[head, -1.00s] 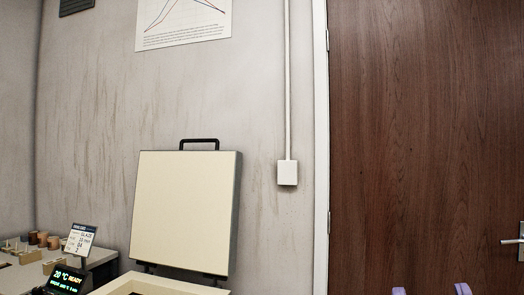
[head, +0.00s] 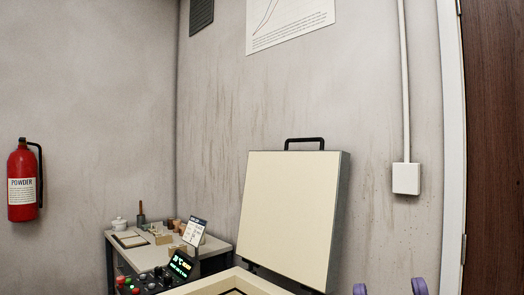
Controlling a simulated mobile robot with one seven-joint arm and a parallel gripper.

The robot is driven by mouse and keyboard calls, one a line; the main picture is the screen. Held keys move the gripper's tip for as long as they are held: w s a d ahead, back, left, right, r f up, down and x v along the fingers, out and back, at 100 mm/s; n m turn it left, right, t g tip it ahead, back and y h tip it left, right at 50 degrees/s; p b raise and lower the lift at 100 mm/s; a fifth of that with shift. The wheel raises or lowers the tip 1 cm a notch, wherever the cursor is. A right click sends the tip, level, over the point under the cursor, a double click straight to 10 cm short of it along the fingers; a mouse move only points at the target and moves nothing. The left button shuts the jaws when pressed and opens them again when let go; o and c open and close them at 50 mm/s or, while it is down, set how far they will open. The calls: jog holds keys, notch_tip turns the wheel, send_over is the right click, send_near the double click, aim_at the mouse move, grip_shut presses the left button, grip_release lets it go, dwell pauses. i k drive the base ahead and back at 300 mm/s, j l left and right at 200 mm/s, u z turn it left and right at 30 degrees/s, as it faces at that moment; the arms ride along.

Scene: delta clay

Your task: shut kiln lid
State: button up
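The kiln lid (head: 289,214) stands raised and tilted slightly back near the wall, with its cream inner face toward me. A black handle (head: 304,141) sits on its top edge. Hinges join its lower edge to the kiln body, whose pale rim (head: 222,284) shows at the bottom of the head view. The rest of the kiln is cut off. My gripper (head: 391,287) shows at the bottom right as two purple fingertips set apart with nothing seen between them. It is open, right of the lid and well below the handle.
A control panel with a lit display (head: 181,266) and buttons stands left of the kiln. A side table (head: 150,257) behind it holds small pots and blocks. A fire extinguisher (head: 23,184) hangs at far left. A brown door (head: 494,150) is at right.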

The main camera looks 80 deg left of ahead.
aim_at(293, 218)
jog(key=i+u, duration=0.15)
jog(key=u, duration=0.3)
jog(key=i+u, duration=0.15)
jog(key=u, duration=0.25)
jog(key=i+l+u, duration=0.1)
jog(key=u, duration=0.35)
